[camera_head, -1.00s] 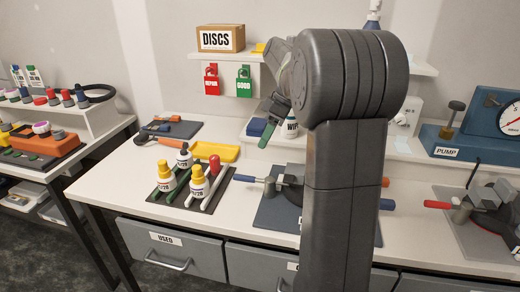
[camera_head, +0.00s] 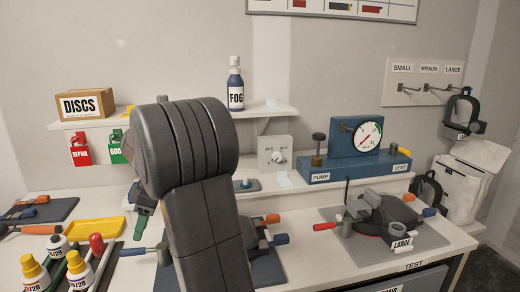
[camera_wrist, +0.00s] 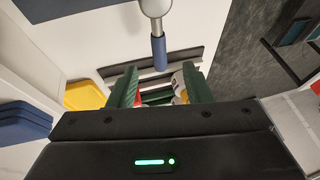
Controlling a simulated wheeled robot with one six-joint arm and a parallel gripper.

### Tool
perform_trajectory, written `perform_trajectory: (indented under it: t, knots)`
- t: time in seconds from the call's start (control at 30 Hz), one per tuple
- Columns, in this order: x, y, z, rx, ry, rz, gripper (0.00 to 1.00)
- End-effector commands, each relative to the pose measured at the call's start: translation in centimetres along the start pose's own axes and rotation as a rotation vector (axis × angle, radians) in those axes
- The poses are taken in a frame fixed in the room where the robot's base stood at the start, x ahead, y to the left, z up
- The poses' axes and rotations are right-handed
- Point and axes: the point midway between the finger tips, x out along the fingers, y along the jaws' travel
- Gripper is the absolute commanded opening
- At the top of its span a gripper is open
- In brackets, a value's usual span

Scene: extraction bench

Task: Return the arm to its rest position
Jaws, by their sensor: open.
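My arm stands upright in the middle of the head view, and its thick dark joint hides part of the bench. My gripper (camera_head: 142,226) shows only in part there, as a green finger left of the arm above the bench. In the wrist view my gripper (camera_wrist: 160,88) has two green fingers spread apart with nothing held between them. A blue handle on a grey rod (camera_wrist: 159,52) shows beyond the fingertips. Parts of the bottle rack show behind and between the fingers.
Yellow-capped bottles (camera_head: 35,275) stand at lower left near a yellow tray (camera_head: 95,228). A shelf holds a DISCS box (camera_head: 84,104) and a FOG bottle (camera_head: 235,88). The blue PUMP unit (camera_head: 345,160) and a round clamp fixture (camera_head: 385,220) stand to the right.

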Motion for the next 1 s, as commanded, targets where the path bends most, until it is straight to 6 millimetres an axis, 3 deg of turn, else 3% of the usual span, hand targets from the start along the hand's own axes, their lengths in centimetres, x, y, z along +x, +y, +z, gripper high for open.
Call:
perform_trajectory:
  t: [0.2,0.4,1.0]
  knots:
    - [3.9,0.0,0.0,0.001,-0.001,-0.003,0.45]
    - [5.8,0.0,0.0,0.002,0.0,-0.002,0.45]
    - [5.4,0.1,0.0,0.006,0.002,0.003,0.45]
